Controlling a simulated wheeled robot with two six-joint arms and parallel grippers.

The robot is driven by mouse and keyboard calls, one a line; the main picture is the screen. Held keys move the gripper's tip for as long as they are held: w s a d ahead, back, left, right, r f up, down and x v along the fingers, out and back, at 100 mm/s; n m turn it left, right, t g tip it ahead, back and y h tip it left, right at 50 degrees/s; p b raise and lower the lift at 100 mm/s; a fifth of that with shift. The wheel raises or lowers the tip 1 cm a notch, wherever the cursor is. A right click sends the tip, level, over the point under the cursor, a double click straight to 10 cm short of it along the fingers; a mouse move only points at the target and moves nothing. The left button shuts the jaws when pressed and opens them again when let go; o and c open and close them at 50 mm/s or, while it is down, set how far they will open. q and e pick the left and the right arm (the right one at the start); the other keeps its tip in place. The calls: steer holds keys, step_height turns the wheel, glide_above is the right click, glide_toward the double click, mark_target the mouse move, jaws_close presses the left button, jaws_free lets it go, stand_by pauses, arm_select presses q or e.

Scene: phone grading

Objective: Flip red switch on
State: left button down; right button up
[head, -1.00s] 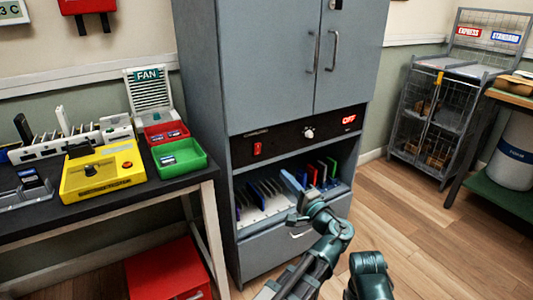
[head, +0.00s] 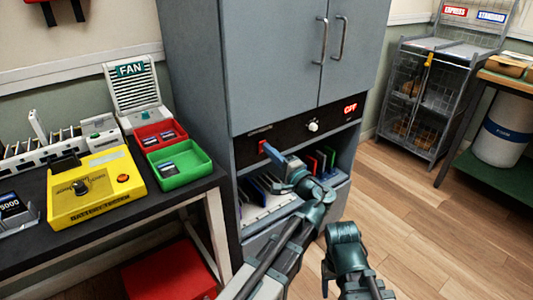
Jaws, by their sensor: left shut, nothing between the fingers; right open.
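The red switch (head: 263,146) is on the black control panel (head: 292,133) of the grey cabinet, and part of it shows just beyond my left gripper. The red display (head: 350,109) at the panel's right end reads OFF. My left gripper (head: 272,151) is shut and empty, with its tip close to the switch's lower right side. I cannot tell whether it touches the switch. My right gripper (head: 327,274) is low in front of the cabinet, mostly hidden by its own arm, and its visible part is open and empty.
A round knob (head: 313,126) sits on the panel right of the switch. Below, an open shelf holds several phones in a white rack (head: 258,210). The table at left carries a yellow tester (head: 97,190), a green tray (head: 193,174) and a red tray (head: 150,128).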

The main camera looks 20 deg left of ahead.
arm_select(q)
steer(key=shift+w+a, duration=0.1)
steer(key=shift+a, duration=0.05)
arm_select(e)
steer(key=shift+a, duration=0.2)
arm_select(q)
steer(key=shift+w+a+r+p, duration=0.15)
steer(key=shift+a+r+p, duration=0.05)
steer(key=shift+p, duration=0.55)
arm_select(e)
steer(key=shift+r, duration=0.85)
steer(key=shift+d, duration=0.1)
